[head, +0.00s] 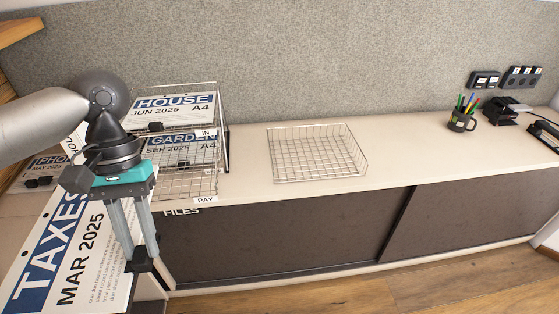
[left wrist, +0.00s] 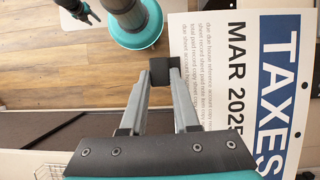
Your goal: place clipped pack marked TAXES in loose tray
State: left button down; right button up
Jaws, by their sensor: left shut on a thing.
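The clipped pack marked TAXES, MAR 2025 (head: 75,250), is a white sheet pack with a blue band. It hangs tilted at the lower left of the head view, in front of the counter edge. My left gripper (head: 138,262) is shut on its edge. In the left wrist view the pack (left wrist: 240,80) extends to the right of the closed fingertips (left wrist: 160,65). The loose tray (head: 318,178) is an empty, low wire basket on the counter, right of my gripper and apart from the pack. Its clip cannot be made out clearly.
Stacked wire trays (head: 222,145) stand left of the loose tray, holding the HOUSE pack (head: 175,108) and GARDEN pack (head: 180,150). Another pack (head: 48,163) lies behind my arm. A pen cup (head: 461,122) stands right. Clear counter (head: 410,150) lies between it and the tray.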

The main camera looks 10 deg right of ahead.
aim_at(310, 173)
jog(key=i+z, duration=0.1)
jog(key=z, duration=0.95)
jog(key=i+z, duration=0.1)
jog(key=i, duration=0.95)
